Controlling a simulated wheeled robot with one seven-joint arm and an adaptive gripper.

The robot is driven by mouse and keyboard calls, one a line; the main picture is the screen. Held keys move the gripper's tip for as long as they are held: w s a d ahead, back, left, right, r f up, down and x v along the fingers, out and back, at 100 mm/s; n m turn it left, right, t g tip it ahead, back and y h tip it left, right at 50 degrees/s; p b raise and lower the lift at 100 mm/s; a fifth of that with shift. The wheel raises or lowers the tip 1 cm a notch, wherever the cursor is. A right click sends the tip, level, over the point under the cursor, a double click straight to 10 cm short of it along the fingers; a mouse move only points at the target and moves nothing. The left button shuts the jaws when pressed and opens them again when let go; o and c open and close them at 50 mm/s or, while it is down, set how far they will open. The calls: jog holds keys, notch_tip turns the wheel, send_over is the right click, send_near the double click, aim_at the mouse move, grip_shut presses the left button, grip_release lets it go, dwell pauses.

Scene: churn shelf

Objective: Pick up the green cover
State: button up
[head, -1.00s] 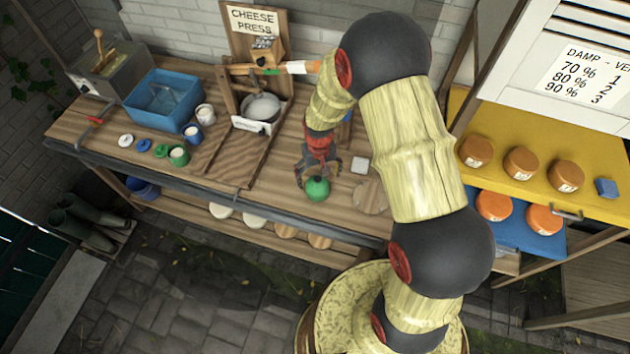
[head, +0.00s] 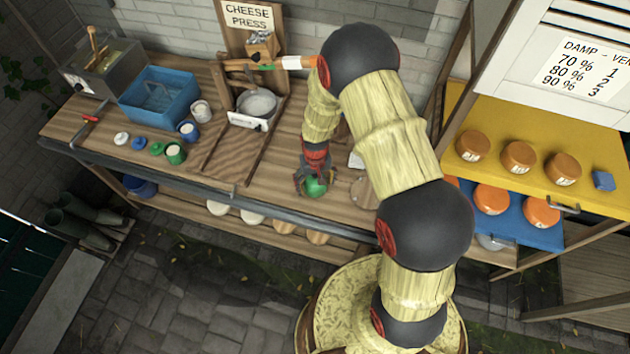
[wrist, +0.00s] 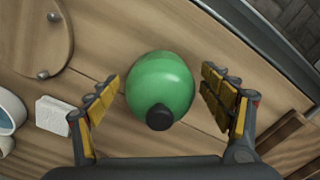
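The green cover (head: 317,188) is a rounded green piece that stands on the wooden bench near its front edge. In the wrist view the cover (wrist: 160,82) has a small black knob on it. A gap shows between each finger and the cover. In the head view my gripper (head: 312,186) is low over the bench and partly hides the cover.
A round wooden board (wrist: 35,40) and a small white block (wrist: 53,115) lie beside the cover. Several cups and lids, a blue tub (head: 160,97) and the cheese press (head: 256,108) stand further left. The bench's front edge (wrist: 270,40) is close.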

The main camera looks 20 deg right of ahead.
jog(key=c, duration=1)
jog(key=shift+r, duration=0.1)
jog(key=shift+c, duration=0.2)
